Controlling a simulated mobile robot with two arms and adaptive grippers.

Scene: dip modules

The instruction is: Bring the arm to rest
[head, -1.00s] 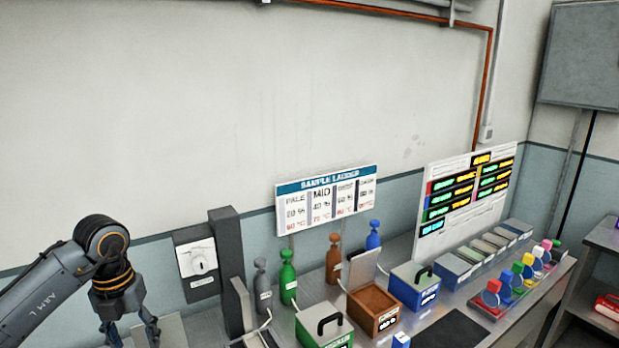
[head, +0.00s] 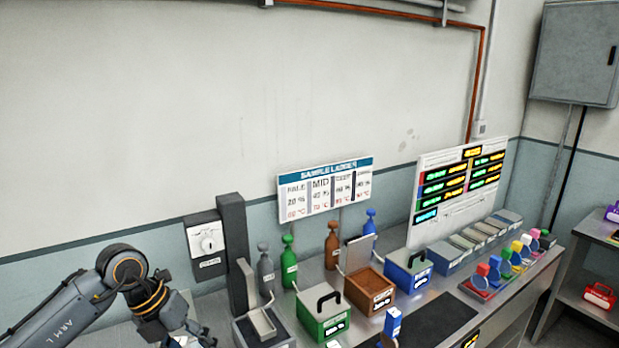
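My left arm (head: 75,305) comes in from the lower left. Its gripper (head: 195,338) points down at the bottom edge, left of the grey open-topped box. The fingers are partly cut off by the frame edge, and I cannot tell whether they are open or shut. Something pale shows just behind the fingers. My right arm and gripper are not in view.
A bench carries a grey box (head: 262,332), a green box (head: 322,317), a brown box (head: 369,289) and a blue box (head: 408,271). Several bottles stand behind them. A dark mat (head: 436,328) lies in front. A shelf (head: 590,282) stands at the right.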

